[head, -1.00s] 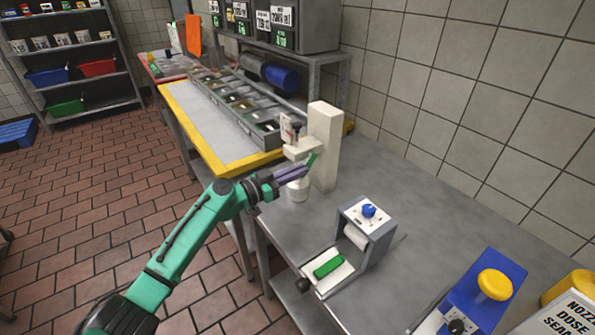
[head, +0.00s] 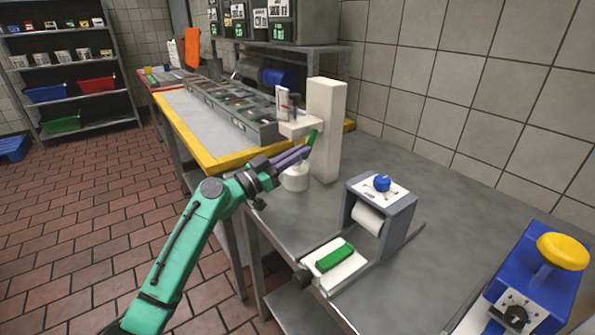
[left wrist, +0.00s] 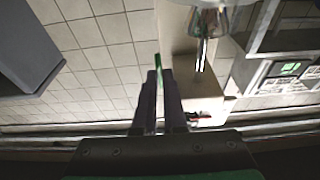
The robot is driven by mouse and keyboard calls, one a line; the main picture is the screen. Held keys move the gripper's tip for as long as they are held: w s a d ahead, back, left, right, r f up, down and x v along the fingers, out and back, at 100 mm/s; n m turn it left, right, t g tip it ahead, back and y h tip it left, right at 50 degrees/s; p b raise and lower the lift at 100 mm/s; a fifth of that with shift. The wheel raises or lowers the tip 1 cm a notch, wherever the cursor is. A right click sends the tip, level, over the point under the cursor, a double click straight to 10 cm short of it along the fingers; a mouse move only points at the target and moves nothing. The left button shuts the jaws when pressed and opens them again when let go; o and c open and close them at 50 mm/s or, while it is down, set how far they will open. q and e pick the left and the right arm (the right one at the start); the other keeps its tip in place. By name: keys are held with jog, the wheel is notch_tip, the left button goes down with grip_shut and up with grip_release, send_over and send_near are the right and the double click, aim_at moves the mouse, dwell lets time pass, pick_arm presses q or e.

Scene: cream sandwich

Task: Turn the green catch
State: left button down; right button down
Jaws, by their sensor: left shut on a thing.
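The green catch (head: 312,139) is a thin green bar on the front of a white upright stand (head: 326,120). It stands nearly upright, leaning slightly right at the top. My left gripper (head: 303,153) has its purple fingers shut on its lower part. In the left wrist view, the green catch (left wrist: 158,62) shows as a narrow strip at the fingertips of my left gripper (left wrist: 158,75). The fingers hide its lower end. My right gripper is out of view.
A white jar (head: 295,180) stands just below my left fingers. A grey roller device with a blue knob (head: 382,183) and a green block (head: 335,257) is nearer on the counter. A blue device with a yellow knob (head: 563,250) is at right. Bare counter (head: 450,210) lies between.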

pick_arm(q)
jog(key=c, duration=1)
grip_release()
jog(key=b+v, duration=0.4)
jog(key=v, duration=1)
jog(key=shift+s+a+f, duration=0.15)
jog(key=shift+a, duration=0.1)
